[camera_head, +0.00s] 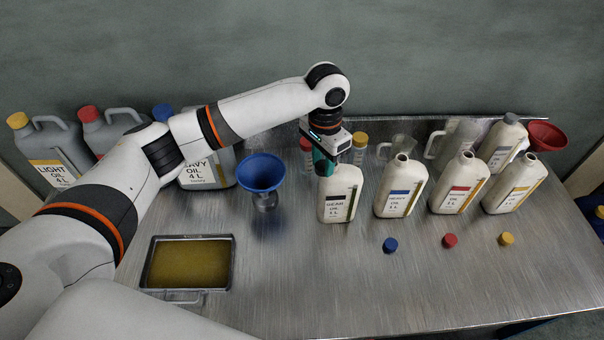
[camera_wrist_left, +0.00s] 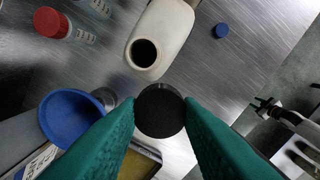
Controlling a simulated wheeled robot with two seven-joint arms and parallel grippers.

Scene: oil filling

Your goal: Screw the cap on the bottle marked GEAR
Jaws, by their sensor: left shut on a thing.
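The white bottle marked GEAR (camera_head: 345,187) stands upright on the metal table, with a dark label. In the left wrist view the white bottle (camera_wrist_left: 172,27) shows its open, uncovered mouth. My left gripper (camera_head: 325,166), with green fingers, is above the left part of its top and hides the mouth in the head view. In the wrist view the left gripper (camera_wrist_left: 160,112) is shut on a dark round cap (camera_wrist_left: 160,110), which appears beside the mouth, apart from it in the picture. What seems to be my right gripper (camera_wrist_left: 264,106) is small at the right edge; its jaws are unclear.
A blue funnel (camera_head: 261,172) stands left of the bottle. White bottles marked HEAVY (camera_head: 403,188) and others stand open to the right. Blue (camera_head: 390,245), red (camera_head: 450,240) and yellow (camera_head: 507,239) caps lie in front. A tray (camera_head: 148,262) is front left. Small capped bottles (camera_head: 359,150) stand behind.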

